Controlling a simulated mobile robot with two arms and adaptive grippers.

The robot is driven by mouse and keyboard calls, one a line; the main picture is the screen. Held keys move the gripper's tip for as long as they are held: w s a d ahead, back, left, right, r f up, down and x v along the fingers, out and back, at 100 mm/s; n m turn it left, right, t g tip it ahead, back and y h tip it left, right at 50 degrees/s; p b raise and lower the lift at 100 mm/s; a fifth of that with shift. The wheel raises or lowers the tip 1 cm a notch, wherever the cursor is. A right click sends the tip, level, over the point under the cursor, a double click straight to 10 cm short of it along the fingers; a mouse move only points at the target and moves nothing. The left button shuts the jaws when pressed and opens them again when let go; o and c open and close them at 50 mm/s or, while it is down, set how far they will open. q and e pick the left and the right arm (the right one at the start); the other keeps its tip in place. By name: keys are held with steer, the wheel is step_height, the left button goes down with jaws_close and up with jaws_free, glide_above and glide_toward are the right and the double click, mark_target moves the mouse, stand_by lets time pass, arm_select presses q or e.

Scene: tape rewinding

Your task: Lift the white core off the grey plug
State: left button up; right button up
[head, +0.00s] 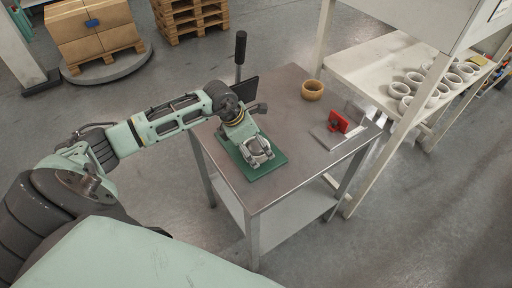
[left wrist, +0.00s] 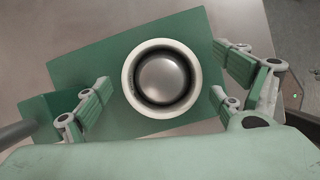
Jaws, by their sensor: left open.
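The white core (left wrist: 130,92) is a ring that sits around the grey plug (left wrist: 163,78), whose rounded top shows through the middle in the left wrist view. Both stand over a green mat (head: 270,172) on the metal table. My left gripper (head: 259,158) points down above the mat in the head view and hides the core and plug there. In the left wrist view the left gripper (left wrist: 162,88) is open, its green-padded fingers spread on both sides of the core and apart from it. My right gripper is in neither view.
A tan tape roll (head: 313,90) stands at the table's back. A red tape holder (head: 338,121) on a grey base is at the right. Several white rings (head: 412,80) lie on a white bench beyond. The table's front right is clear.

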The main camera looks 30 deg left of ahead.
arm_select(q)
steer(key=shift+c, duration=0.5)
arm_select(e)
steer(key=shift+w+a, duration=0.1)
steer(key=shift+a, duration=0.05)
arm_select(q)
steer(key=c, duration=1.1)
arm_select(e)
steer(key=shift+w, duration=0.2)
arm_select(q)
steer(key=shift+r+b, duration=0.3)
steer(key=shift+r, duration=0.25)
steer(key=r, duration=0.1)
steer(key=r+b, duration=0.1)
steer(key=r, duration=0.1)
steer(key=shift+s+d+r, duration=0.15)
steer(key=shift+s, duration=0.2)
steer(key=shift+s+d+r+b, duration=0.7)
steer(key=shift+s+r, duration=0.4)
steer(key=shift+s, duration=0.6)
steer(key=shift+s+d+r+b, duration=0.65)
steer(key=shift+s+r, duration=0.5)
steer(key=shift+s, duration=0.55)
steer(key=shift+s+d+r+b, duration=0.65)
steer(key=shift+s+r, duration=0.45)
steer(key=shift+s, duration=0.6)
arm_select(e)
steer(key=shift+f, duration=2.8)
